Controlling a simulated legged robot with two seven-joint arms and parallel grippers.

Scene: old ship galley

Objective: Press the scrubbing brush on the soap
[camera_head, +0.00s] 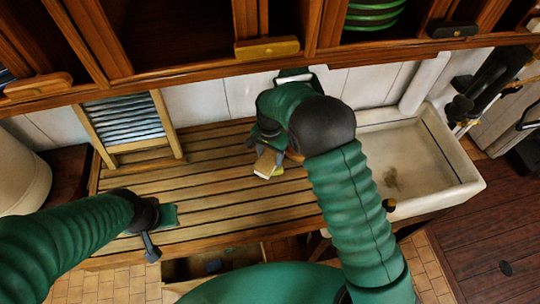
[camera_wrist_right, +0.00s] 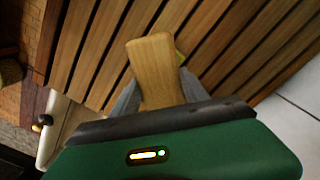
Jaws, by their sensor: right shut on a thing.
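My right gripper (camera_head: 262,158) is over the slatted wooden counter, left of the sink. It is shut on the scrubbing brush (camera_head: 266,163), whose pale wooden body sticks out between the grey fingers. The brush also shows in the right wrist view (camera_wrist_right: 156,70); its bristles are hidden. A small yellow-green thing, which looks like the soap (camera_head: 278,172), peeks out beside and below the brush. A sliver of it shows in the right wrist view (camera_wrist_right: 180,57). I cannot tell whether the brush touches it. My left gripper (camera_head: 155,232) is above the counter's front left; its opening is unclear.
The slatted counter (camera_head: 215,205) is mostly clear. A wood-framed washboard (camera_head: 130,125) leans at the back left. A white sink (camera_head: 465,180) is on the right. Wooden cabinets (camera_head: 185,70) with green plates (camera_head: 372,15) overhang the back. A white rounded vessel (camera_head: 22,178) stands far left.

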